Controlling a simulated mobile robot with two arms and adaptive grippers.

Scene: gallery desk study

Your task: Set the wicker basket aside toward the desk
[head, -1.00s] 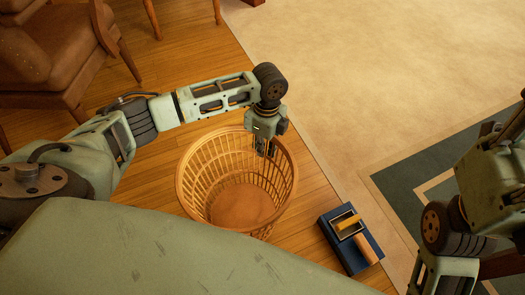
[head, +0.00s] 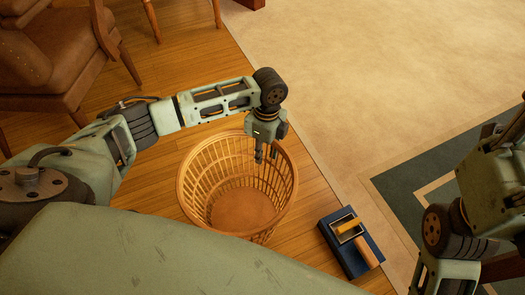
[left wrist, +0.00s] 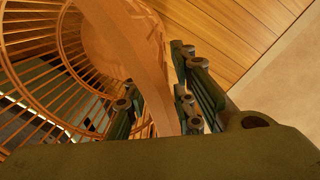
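The round wicker basket (head: 238,208) stands upright on the wood floor in the middle of the head view, its open top facing up. My left gripper (head: 266,154) points down at the basket's far right rim. In the left wrist view, the basket's slatted wall (left wrist: 40,75) fills the left side, and its rim runs between the two fingers of my left gripper (left wrist: 158,98). The fingers stand apart, one on each side of the rim, with a gap visible. My right arm shows at the right edge of the head view, but its fingers are out of frame. No desk is clearly visible.
A dark blue box with a wooden-handled item (head: 350,242) lies on the floor right of the basket. A brown leather chair (head: 45,55) stands at upper left. A pale rug (head: 370,75) with a green border covers the right side. Wood floor behind the basket is clear.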

